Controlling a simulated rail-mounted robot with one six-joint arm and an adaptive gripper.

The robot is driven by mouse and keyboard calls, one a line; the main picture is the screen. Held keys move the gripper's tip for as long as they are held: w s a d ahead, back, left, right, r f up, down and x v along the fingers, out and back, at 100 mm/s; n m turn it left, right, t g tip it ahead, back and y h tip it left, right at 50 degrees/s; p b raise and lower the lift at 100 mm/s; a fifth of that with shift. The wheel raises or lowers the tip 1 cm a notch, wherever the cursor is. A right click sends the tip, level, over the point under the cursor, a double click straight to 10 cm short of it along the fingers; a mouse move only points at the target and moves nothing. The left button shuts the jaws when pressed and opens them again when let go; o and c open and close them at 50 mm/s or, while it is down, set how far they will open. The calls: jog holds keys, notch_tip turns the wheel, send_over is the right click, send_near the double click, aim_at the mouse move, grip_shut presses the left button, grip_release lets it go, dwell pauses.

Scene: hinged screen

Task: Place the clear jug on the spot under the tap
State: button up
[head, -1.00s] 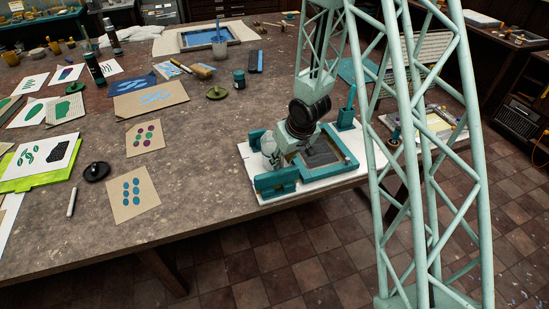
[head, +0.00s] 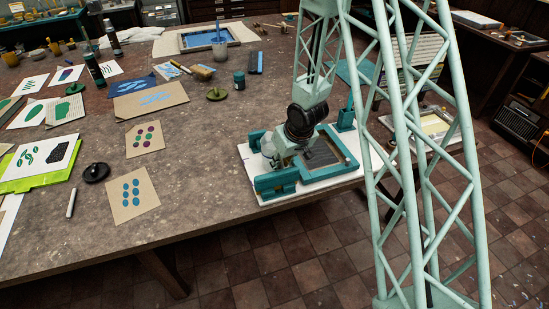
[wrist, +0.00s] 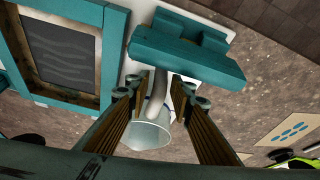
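A pale, see-through, cup-shaped vessel (wrist: 148,134), which looks like the clear jug, shows between my fingers in the wrist view. A grey curved piece (wrist: 156,98) rises beside it, perhaps its handle. In the head view a whitish rounded part (head: 268,146) shows beside the teal blocks, partly hidden by my wrist. My gripper (wrist: 160,92) is open, with one finger on each side of the grey piece and gaps between. In the head view my gripper (head: 284,150) is low over the board, its fingertips hard to make out. I cannot make out a tap or a marked spot.
A teal-framed screen (head: 328,156) lies on a white board (head: 262,194) at the table's edge. A teal clamp block (wrist: 188,52) stands close to my fingers. Printed cards (head: 132,194) and a black round object (head: 96,172) lie to the left. Bare table lies between.

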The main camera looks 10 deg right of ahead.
grip_shut()
jog(key=shift+r, duration=0.2)
jog(key=shift+r+p, duration=0.5)
jog(key=shift+r, duration=1)
jog(key=shift+a+r, duration=0.1)
jog(key=shift+a, duration=0.05)
jog(key=s+a+b, duration=0.1)
jog(key=a+b, duration=0.4)
jog(key=a, duration=1.2)
jog(key=shift+s+a, duration=0.3)
jog(key=shift+s, duration=0.05)
